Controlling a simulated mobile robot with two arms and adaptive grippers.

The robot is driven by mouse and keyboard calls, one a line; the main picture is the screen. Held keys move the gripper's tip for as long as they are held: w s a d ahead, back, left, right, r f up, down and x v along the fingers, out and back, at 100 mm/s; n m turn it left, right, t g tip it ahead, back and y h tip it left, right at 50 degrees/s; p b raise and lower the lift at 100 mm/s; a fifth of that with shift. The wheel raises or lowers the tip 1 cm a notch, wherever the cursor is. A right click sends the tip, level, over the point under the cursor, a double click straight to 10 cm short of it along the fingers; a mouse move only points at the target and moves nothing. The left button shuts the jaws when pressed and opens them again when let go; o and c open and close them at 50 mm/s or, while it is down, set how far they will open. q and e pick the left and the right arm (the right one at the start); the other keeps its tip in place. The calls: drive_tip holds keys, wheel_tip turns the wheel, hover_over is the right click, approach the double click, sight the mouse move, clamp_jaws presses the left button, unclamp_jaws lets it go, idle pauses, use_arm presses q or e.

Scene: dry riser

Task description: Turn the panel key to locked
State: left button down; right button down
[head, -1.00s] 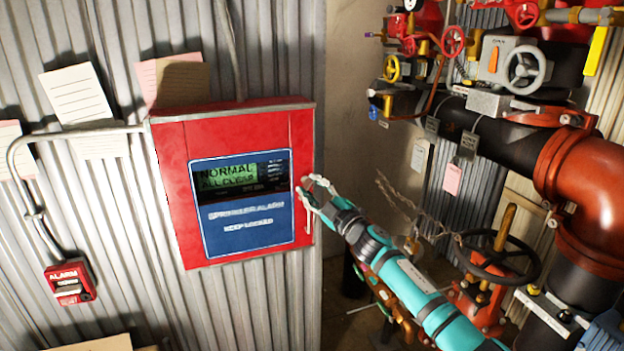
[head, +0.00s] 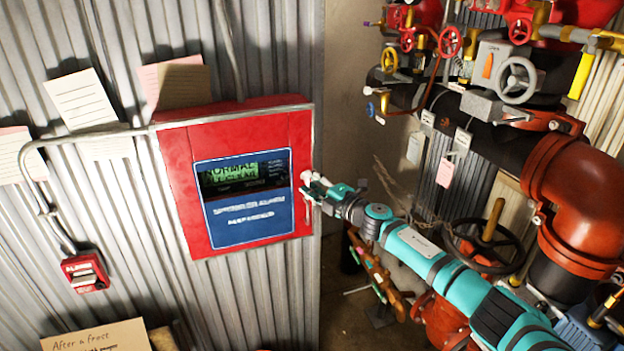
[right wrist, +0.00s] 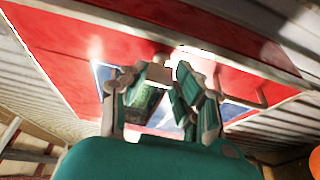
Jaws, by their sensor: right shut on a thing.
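The red alarm panel (head: 180,165) hangs on the corrugated wall in the head view, with a blue front plate and a green display reading "NORMAL". My right gripper (head: 307,188) is at the panel's right edge. It is shut on a small pale piece that looks like the panel key (right wrist: 159,73), between the fingertips in the right wrist view. The fingers hide most of it, and I cannot tell the key's angle. The panel's red face (right wrist: 230,35) fills much of the wrist view behind the fingers. My left gripper is not in view.
A red pull station (head: 85,272) is on the wall at lower left. Pipes and valves, with a black handwheel (head: 465,245), crowd the right side near my right arm. Paper notes (head: 80,98) are on the wall. A pale bent handle (right wrist: 250,100) shows beside the fingers.

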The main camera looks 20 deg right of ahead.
idle(0.4)
drive_tip(key=c, duration=1)
unclamp_jaws()
drive_tip(key=v, duration=1.2)
